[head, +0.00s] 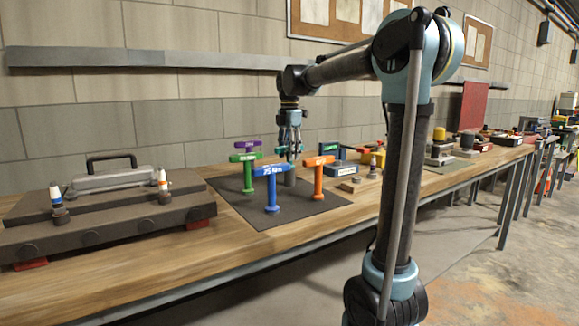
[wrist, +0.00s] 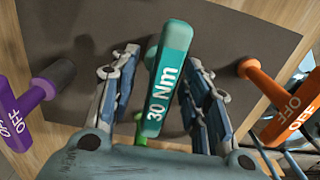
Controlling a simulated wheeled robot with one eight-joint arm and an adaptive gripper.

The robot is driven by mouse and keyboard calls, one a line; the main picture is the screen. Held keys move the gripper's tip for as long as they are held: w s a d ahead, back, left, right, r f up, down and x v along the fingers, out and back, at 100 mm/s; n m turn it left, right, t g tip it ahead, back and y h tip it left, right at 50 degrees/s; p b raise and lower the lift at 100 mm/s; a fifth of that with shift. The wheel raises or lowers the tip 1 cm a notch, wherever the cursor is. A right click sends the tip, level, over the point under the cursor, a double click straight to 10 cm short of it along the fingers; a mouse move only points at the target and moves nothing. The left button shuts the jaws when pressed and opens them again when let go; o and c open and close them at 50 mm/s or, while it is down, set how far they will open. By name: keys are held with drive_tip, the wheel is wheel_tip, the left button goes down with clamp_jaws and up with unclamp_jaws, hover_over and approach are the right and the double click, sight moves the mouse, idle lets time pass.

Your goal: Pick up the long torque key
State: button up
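Several T-handled torque keys stand on a dark mat (head: 236,205). A teal key marked 30 Nm (wrist: 167,75) lies between the two fingers of my gripper (wrist: 162,60), with visible gaps on both sides. My gripper (head: 290,138) is open and points down over the back right of the mat. A blue key marked 75 Nm (head: 271,188) stands at the front, a green one (head: 246,162) at left, a purple one (head: 246,145) behind, and an orange one (head: 318,175) at right. The wrist view shows purple (wrist: 30,104) and orange handles (wrist: 275,95) marked OFF. Shaft lengths are hard to compare.
A dark engine block (head: 110,215) with a handled grey cover (head: 113,178) fills the bench's left end. A blue box (head: 337,167) and small metal parts (head: 352,184) lie right of the mat. The bench's front strip (head: 190,262) is clear.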

clamp_jaws()
